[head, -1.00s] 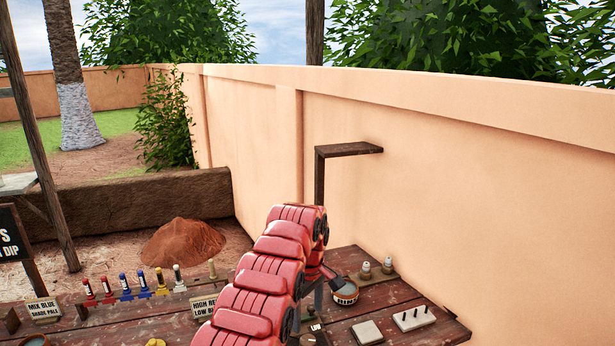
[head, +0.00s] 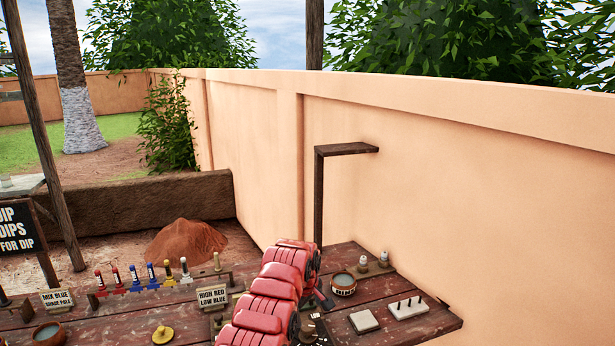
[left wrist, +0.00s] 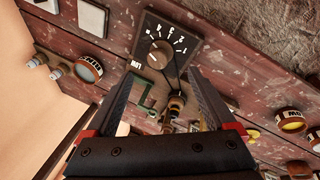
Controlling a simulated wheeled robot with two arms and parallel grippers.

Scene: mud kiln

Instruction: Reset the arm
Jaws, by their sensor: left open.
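My left arm (head: 272,302), red and segmented, reaches over the wooden table in the head view. Its left gripper (head: 322,300) is mostly hidden behind the arm there. In the left wrist view, the two dark fingers of the left gripper (left wrist: 163,76) stand wide apart, with nothing clamped between them. Beyond the fingertips is a black dial panel (left wrist: 178,42) with a round knob and white marks. A brass-tipped object (left wrist: 176,104) shows between the fingers, apart from them. My right gripper is in neither view.
A labelled bowl (head: 343,284), a white pegged block (head: 408,308) and a pale square tile (head: 364,321) stand right of the arm. A dark post (head: 319,200) rises behind, near the tan wall (head: 430,190).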

